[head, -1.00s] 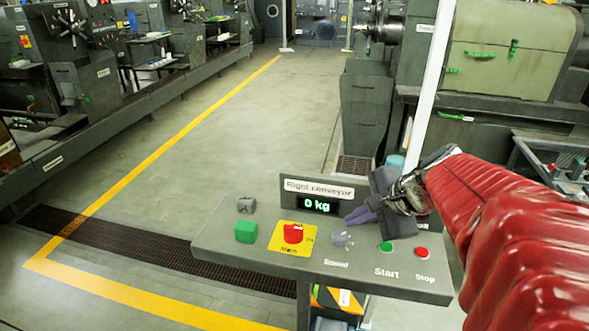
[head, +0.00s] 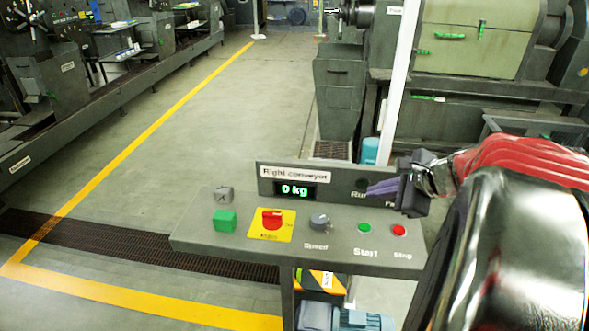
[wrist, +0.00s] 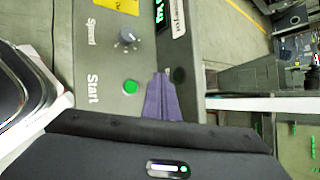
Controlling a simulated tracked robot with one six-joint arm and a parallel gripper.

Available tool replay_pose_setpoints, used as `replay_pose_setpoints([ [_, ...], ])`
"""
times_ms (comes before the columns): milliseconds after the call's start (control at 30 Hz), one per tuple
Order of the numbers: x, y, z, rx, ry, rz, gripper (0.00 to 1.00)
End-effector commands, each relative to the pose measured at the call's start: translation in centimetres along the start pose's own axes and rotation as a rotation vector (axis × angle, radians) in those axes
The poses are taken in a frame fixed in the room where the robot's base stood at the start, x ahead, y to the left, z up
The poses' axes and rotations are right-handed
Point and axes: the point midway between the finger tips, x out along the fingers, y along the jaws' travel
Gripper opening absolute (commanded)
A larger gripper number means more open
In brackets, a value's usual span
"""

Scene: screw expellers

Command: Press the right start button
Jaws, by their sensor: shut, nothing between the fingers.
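The right conveyor panel (head: 200,241) stands in front of me, with a sign reading "Right conveyor" and a display (head: 295,190) showing "0 kg". The green start button (head: 364,228) is on the panel above the word "Start". It also shows in the wrist view (wrist: 130,87), just left of the fingertips. The red stop button (head: 399,230) is to its right. My gripper (head: 369,192) has its purple fingers together and empty, pointing left in front of the upright display plate, above the start button. The fingers also show in the wrist view (wrist: 161,75).
A white post (head: 397,85) rises behind the panel. Floor is open at the left.

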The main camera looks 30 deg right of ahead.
Motion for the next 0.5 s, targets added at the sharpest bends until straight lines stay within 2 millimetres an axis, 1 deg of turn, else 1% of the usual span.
replay_pose_setpoints([
  [500, 3.5, 2.6, -2.5, 0.001, -0.001, 0.004, 0.0],
])
